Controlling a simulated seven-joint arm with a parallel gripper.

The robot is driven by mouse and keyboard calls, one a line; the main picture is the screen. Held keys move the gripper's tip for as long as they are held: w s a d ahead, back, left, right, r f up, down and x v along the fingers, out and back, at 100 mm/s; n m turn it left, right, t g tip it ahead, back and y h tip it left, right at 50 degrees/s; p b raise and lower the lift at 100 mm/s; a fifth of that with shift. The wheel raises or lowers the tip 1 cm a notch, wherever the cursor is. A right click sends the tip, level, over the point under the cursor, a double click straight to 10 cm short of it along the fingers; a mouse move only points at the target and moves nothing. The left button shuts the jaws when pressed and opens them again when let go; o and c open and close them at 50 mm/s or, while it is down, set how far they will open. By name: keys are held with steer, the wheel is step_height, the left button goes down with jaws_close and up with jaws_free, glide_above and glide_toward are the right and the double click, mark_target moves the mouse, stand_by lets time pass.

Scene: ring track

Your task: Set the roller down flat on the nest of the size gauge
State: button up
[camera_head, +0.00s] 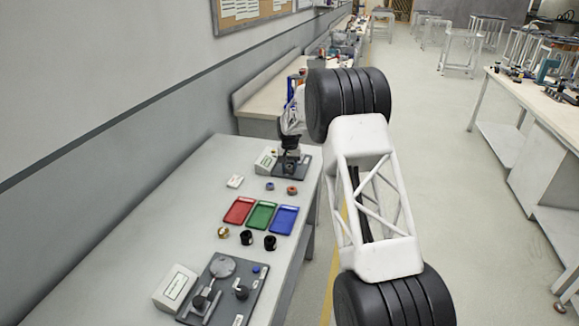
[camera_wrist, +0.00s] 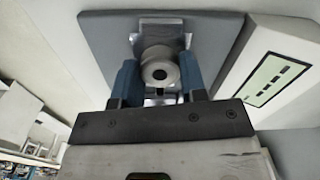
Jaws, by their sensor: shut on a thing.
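I cannot tell whether the roller touches the nest. In the head view my gripper (camera_head: 290,152) is over the gauge's dark plate (camera_head: 293,172) at the bench's far end; the roller is hard to make out there.
The gauge's white display box (camera_head: 265,160) stands left of its plate. Nearer on the bench are a blue ring (camera_head: 269,186), an orange ring (camera_head: 292,190), red (camera_head: 239,210), green (camera_head: 261,215) and blue (camera_head: 284,219) trays, black parts (camera_head: 246,238) and another instrument plate (camera_head: 225,300).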

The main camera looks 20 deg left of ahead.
mark_target(289, 166)
steer(key=shift+f, duration=0.1)
steer(key=o, duration=1)
step_height(289, 166, up, 12)
stand_by(0.5)
stand_by(0.5)
steer(key=shift+r, duration=0.2)
